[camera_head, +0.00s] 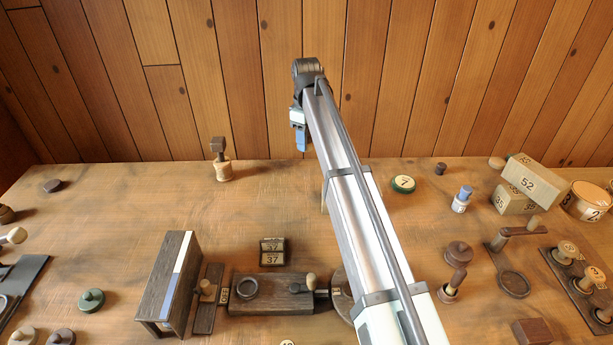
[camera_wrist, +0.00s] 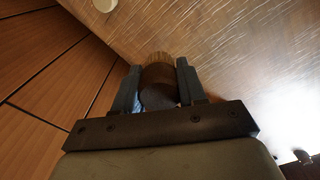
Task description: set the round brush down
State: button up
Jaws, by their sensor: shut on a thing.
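The round brush (camera_wrist: 158,82) shows in the wrist view as a dark brown round body with pale tan bristles at its far end. My gripper (camera_wrist: 155,74) is shut on it, with one finger on each side of the dark body. In the head view my gripper (camera_head: 301,138) hangs beyond the far part of the table, in front of the plank wall. The brush cannot be made out in the head view. The bristles point toward the wooden tabletop (camera_wrist: 225,50); whether they touch it I cannot tell.
A dark-topped pale piece (camera_head: 221,172) stands left of my gripper. A green-rimmed disc marked 7 (camera_head: 403,184) lies to the right. A dark wooden machine (camera_head: 270,295) fills the front middle. Stacked blocks (camera_head: 530,183) stand far right. The table's back left is mostly clear.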

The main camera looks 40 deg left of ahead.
aim_at(306, 175)
jog(key=shift+m, duration=1.2)
jog(key=shift+f, duration=0.2)
notch_tip(306, 175, down, 10)
jog(key=shift+r, duration=0.15)
jog(key=o, duration=1)
jog(key=shift+o, duration=0.2)
notch_tip(306, 175, up, 12)
jog(key=shift+r, duration=0.1)
